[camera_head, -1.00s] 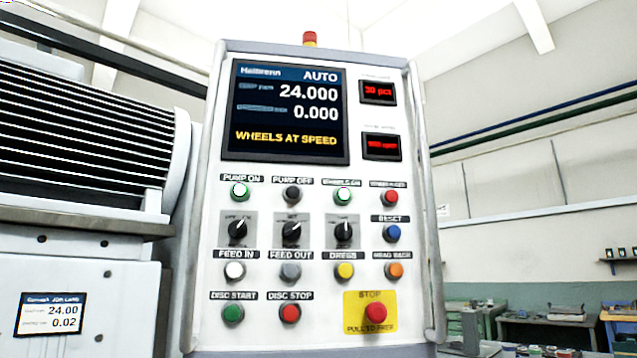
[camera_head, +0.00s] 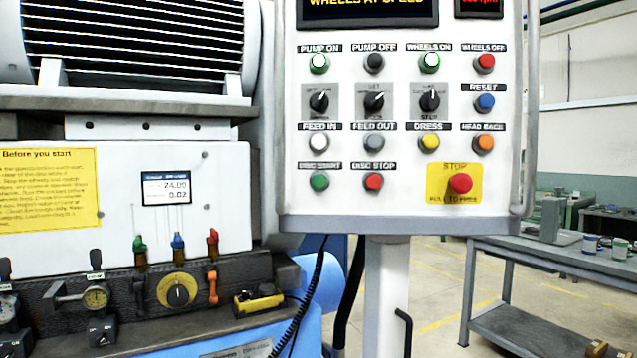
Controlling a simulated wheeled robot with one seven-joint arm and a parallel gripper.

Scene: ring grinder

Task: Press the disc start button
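The disc start button (camera_head: 320,181) is a green round button at the lower left of the white control panel (camera_head: 400,208), under a black label reading DISC START. The red disc stop button (camera_head: 373,181) sits just to its right. The green button looks dark, while the pump on button (camera_head: 319,62) and the wheels on button (camera_head: 429,62) have bright, lit centres. My gripper is not in view, and nothing covers the disc start button.
A yellow plate with a red stop button (camera_head: 460,184) is at the panel's lower right. The grinder (camera_head: 100,210) stands close on the left, with gauges and levers along its front. A grey workbench (camera_head: 550,255) stands at the right. Floor shows below the panel.

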